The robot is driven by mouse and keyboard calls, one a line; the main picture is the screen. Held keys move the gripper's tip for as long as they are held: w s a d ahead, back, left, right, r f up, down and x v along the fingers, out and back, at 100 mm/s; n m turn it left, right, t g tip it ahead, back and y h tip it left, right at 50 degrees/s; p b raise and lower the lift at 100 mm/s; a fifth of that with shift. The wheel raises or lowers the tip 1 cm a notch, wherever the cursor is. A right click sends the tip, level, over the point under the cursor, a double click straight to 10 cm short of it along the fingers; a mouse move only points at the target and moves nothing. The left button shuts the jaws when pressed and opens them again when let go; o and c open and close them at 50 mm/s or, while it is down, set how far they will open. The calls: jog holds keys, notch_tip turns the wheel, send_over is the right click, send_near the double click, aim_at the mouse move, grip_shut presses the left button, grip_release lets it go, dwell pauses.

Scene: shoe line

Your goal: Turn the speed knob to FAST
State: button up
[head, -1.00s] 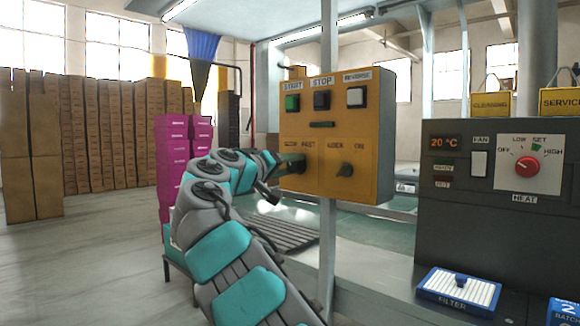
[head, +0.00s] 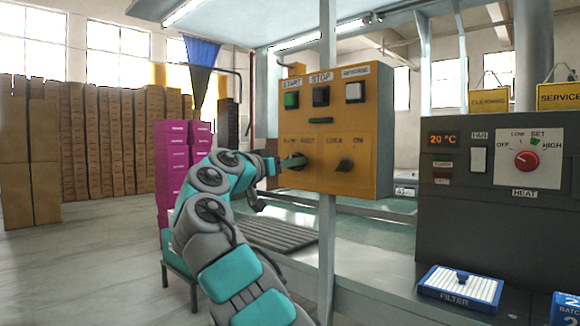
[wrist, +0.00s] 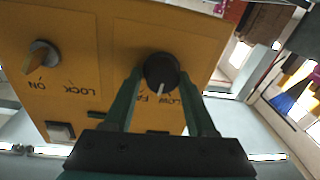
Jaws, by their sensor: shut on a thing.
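The yellow control box (head: 350,178) carries the speed knob (wrist: 162,70), a dark round knob with a white pointer line. In the upside-down wrist view, the line points down and slightly left, between the SLOW and FAST lettering. My gripper (wrist: 161,75) is shut on the knob, with one dark green finger on each side. In the head view my gripper (head: 290,163) is at the knob, below the SLOW and FAST labels, and hides most of it. The fingers partly cover the lettering in the wrist view.
The LOCK/ON knob (head: 345,165) sits right of the speed knob; it also shows in the wrist view (wrist: 40,58). Above are START (head: 291,101), STOP (head: 321,97) and REVERSE (head: 355,92) buttons. A grey heat panel (head: 450,205) stands at right.

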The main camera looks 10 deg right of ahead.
jog(key=shift+w+a+m+h, duration=0.1)
jog(key=shift+a+m+h, duration=0.05)
jog(key=shift+m, duration=1.45)
jog(key=shift+w+a+m+h, duration=0.1)
jog(key=shift+m+h, duration=0.05)
jog(key=shift+m, duration=1.45)
jog(key=shift+s, duration=0.1)
jog(key=o, duration=1.1)
jog(key=shift+o, duration=0.9)
jog(key=shift+m, duration=0.3)
jog(key=shift+d, duration=0.1)
